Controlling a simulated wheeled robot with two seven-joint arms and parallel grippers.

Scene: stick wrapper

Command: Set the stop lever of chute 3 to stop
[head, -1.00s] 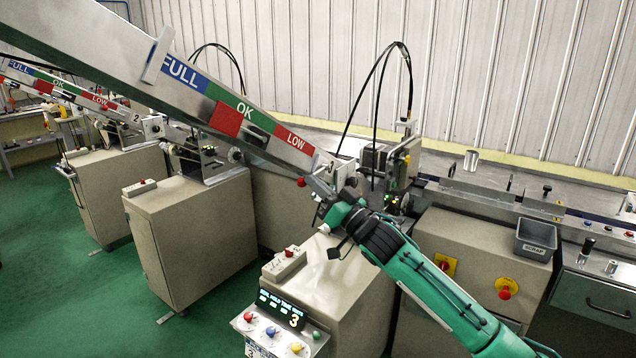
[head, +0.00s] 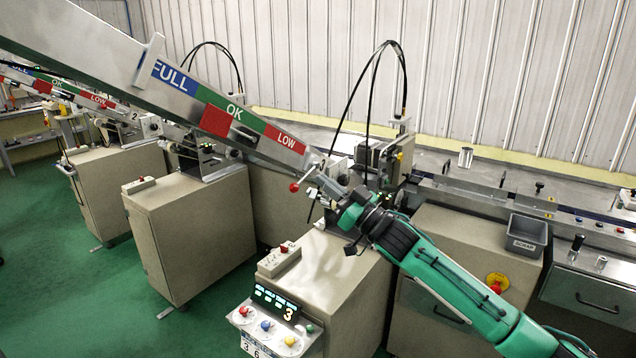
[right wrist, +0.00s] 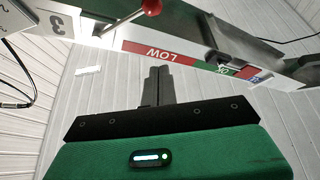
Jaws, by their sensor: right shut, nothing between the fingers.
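The stop lever of chute 3 is a thin metal rod with a red ball knob (head: 294,187); it hangs at the lower end of the chute 3 magazine (head: 130,70). In the right wrist view the red knob (right wrist: 151,6) is at the top edge, its rod running down-left toward the plate marked 3 (right wrist: 57,22). My right gripper (head: 320,178) is just right of the knob in the head view, near the chute's end. Its fingers (right wrist: 157,72) are shut and empty, apart from the knob in the wrist view. The lever's pivot is partly hidden. My left gripper is not in view.
Below stands a beige cabinet with a panel showing 3 (head: 288,315) and coloured buttons. A black cable arches behind the gripper. A grey scrap bin (head: 527,236) stands at right. Chute 2's cabinet (head: 190,235) is to the left, with green floor between.

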